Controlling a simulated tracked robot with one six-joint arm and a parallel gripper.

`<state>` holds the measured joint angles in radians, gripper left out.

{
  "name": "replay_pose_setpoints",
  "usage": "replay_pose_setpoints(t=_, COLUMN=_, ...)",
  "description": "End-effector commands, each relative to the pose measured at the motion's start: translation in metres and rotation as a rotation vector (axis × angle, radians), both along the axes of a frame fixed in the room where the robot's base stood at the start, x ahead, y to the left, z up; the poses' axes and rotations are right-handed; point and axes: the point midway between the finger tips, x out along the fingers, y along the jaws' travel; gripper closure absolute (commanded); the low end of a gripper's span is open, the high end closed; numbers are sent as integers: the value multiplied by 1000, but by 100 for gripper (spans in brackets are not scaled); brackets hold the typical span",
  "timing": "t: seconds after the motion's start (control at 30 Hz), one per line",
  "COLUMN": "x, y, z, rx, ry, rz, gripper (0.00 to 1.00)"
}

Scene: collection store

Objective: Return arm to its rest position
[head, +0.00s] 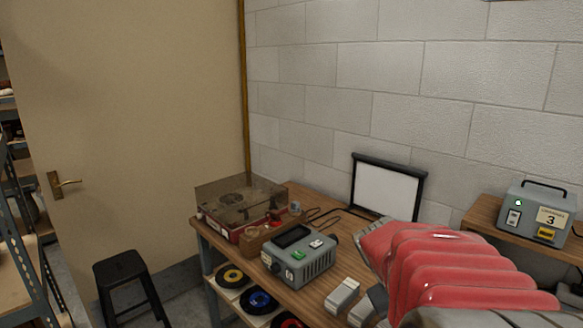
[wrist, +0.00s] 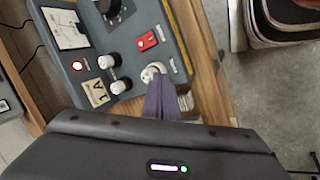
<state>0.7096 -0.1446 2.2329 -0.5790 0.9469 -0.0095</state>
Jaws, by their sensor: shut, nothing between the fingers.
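My arm shows at the lower right of the head view in a ribbed red sleeve; its end is hard to make out there. In the wrist view my gripper (wrist: 160,97) has its purple fingers together with nothing held. The fingertips are just in front of a white round fitting (wrist: 153,71) on a blue-grey control box (wrist: 130,50). I cannot tell whether they touch it. The box has a red lit lamp, a red switch, black-and-white knobs and a 1A label.
A wooden bench (head: 262,277) carries a grey device (head: 301,262) with a green button and a record player (head: 240,203). A framed white panel (head: 386,190) stands behind. A control unit marked 3 (head: 537,213) sits on the right shelf. A black stool (head: 121,268) stands left.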

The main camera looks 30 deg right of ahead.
Motion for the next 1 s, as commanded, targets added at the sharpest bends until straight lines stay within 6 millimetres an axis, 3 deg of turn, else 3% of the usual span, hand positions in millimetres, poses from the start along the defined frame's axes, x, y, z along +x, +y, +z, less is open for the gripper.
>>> replay_pose_setpoints(t=0.03, x=10, y=21, z=1, rx=20, ry=-43, rz=14, gripper=100)
replay_pose_setpoints(t=0.3, x=46, y=130, z=4, rx=157, ry=-247, rz=78, gripper=100)
replay_pose_setpoints(t=0.6, x=60, y=240, z=16, rx=306, ry=-423, rz=200, gripper=100)
replay_pose_setpoints(t=0.8, x=56, y=298, z=30, rx=373, ry=-501, rz=322, gripper=100)
replay_pose_setpoints(t=1.0, x=52, y=332, z=48, rx=387, ry=-551, rz=452, gripper=100)
